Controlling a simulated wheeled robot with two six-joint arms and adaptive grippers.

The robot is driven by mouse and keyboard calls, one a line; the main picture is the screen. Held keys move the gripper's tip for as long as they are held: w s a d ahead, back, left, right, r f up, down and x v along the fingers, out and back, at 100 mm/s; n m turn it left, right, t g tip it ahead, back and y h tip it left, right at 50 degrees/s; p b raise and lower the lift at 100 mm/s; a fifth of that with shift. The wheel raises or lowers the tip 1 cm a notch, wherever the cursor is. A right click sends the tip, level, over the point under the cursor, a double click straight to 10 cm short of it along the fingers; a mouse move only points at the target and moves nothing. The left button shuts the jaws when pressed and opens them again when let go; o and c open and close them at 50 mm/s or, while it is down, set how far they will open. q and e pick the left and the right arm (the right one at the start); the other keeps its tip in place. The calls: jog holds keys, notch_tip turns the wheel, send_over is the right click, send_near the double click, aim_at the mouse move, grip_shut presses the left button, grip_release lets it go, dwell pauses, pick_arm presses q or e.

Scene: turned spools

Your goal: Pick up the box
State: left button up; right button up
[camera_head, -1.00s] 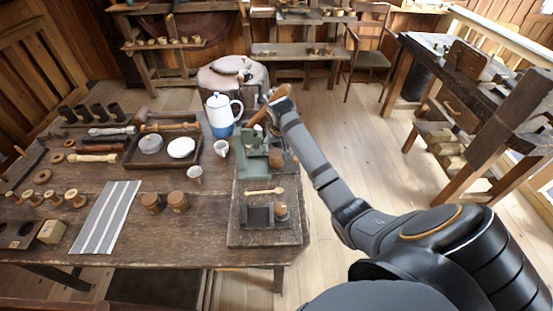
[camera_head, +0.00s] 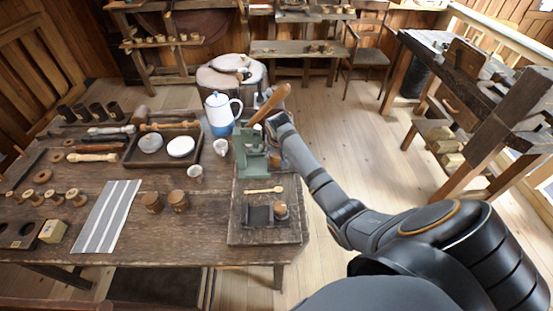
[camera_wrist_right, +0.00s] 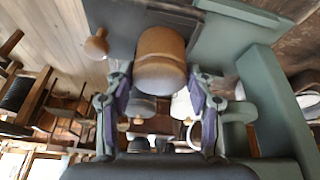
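The box, a round wooden turned one with a domed top, shows large in the right wrist view (camera_wrist_right: 161,60), beside a green metal stand (camera_wrist_right: 277,95). My right gripper (camera_wrist_right: 158,80) is open, with one finger on each side of the box and visible gaps between. In the head view my right gripper (camera_head: 275,143) is low at the right side of the green stand (camera_head: 250,157), and the box there is mostly hidden by it. My left gripper is not in view.
A wooden lever (camera_head: 270,103) rises from the stand near my wrist. A blue and white pot (camera_head: 219,118) and white cup (camera_head: 221,147) stand to the left. Two round wooden pots (camera_head: 178,201) stand on the table.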

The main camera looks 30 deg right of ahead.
jog(key=c, duration=0.4)
jog(key=shift+w+r, duration=0.1)
jog(key=shift+r, duration=0.45)
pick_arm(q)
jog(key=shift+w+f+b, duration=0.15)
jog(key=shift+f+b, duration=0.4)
pick_arm(e)
jog(key=shift+s+a+r, duration=1.1)
jog(key=shift+s+r, duration=0.9)
jog(key=shift+s, duration=0.1)
jog(key=shift+s+a+r, duration=1.05)
jog(key=shift+s+r, duration=0.95)
jog(key=shift+s, duration=0.1)
jog(key=shift+s+a+r, duration=1.1)
jog(key=shift+s+r, duration=0.9)
jog(key=shift+s, duration=0.1)
